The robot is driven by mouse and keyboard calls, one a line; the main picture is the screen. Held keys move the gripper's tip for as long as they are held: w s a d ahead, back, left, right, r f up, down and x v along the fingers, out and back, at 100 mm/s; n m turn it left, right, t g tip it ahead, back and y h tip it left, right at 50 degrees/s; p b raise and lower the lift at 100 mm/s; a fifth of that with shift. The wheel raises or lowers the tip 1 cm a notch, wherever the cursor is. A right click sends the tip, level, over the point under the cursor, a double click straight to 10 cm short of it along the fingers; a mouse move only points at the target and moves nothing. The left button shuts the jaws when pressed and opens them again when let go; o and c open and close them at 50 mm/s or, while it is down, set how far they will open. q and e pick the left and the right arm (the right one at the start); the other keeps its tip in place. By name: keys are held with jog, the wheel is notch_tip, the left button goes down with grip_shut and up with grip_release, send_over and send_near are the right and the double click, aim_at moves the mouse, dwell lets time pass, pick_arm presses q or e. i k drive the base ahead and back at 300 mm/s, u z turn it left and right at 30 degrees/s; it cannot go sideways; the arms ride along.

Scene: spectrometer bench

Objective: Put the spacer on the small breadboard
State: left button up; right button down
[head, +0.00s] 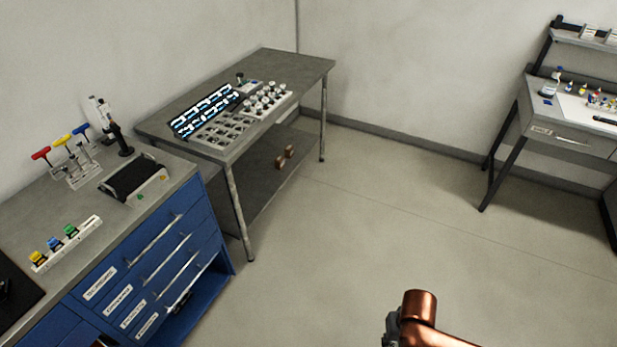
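I cannot pick out the spacer or the small breadboard for certain in the head view. A dark flat panel on the bench top is cut off by the left edge, with a small black item on it; I cannot tell what it is. A copper-coloured link of my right arm comes in at the bottom, right of centre, with a small grey part beside it. The fingers of my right gripper do not show. My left gripper is not in view.
A blue drawer bench (150,262) at left carries a holder with coloured-handled tools (75,168) and a black-topped device (135,180). A grey table (305,65) behind it holds trays of small parts (225,125). Another workbench (570,140) stands at right. The floor between is clear.

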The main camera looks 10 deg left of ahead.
aim_at(131, 176)
jog(key=u, duration=0.05)
jog(key=i, duration=1.35)
jog(key=u, duration=2.7)
